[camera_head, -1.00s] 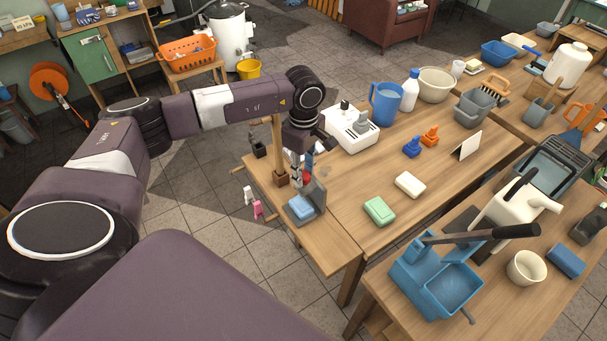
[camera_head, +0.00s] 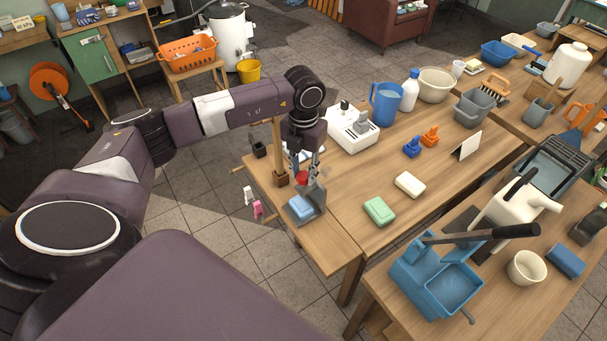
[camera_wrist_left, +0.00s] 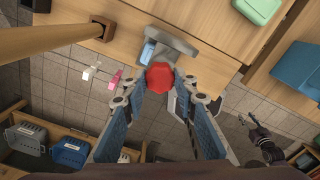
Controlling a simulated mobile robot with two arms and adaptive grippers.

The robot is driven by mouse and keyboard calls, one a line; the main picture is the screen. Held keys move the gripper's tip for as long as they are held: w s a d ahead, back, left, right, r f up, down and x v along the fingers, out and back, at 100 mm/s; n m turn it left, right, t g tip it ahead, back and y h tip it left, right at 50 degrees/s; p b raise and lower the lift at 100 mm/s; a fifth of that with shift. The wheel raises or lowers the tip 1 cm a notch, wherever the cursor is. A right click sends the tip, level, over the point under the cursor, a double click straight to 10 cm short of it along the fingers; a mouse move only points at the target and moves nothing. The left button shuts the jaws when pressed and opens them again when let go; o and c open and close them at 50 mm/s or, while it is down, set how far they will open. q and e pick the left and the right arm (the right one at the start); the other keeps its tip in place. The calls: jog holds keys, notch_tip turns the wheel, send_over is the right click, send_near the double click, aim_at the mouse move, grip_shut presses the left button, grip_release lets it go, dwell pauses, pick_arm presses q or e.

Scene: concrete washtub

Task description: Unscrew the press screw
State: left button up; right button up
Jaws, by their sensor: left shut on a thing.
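The press screw has a red knob (camera_head: 302,177) at its top, and the knob also shows in the left wrist view (camera_wrist_left: 160,76). It sits over the grey press frame (camera_head: 318,196) at the table's front left edge. A blue block (camera_head: 299,207) lies at the frame's base. My left gripper (camera_head: 304,170) points down from above and is shut on the red knob, one fingertip on each side. The screw's shaft below the knob is hidden in the wrist view. A small dark gripper, apparently my right one (camera_wrist_left: 246,121), shows low at the right of the wrist view; its jaws are too small to read.
A wooden post (camera_head: 276,145) stands close behind the press. A white box (camera_head: 350,128), a blue jug (camera_head: 385,103), a green soap (camera_head: 379,211) and a white soap (camera_head: 409,184) are on the table. A pink tag (camera_head: 258,209) hangs by the edge.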

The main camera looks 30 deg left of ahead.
aim_at(304, 175)
pick_arm(q)
jog(key=o, duration=0.7)
jog(key=shift+n, duration=0.7)
jog(key=o, duration=0.4)
jog(key=shift+o, duration=0.2)
jog(key=shift+r+p, duration=2.15)
jog(key=shift+r, duration=1.4)
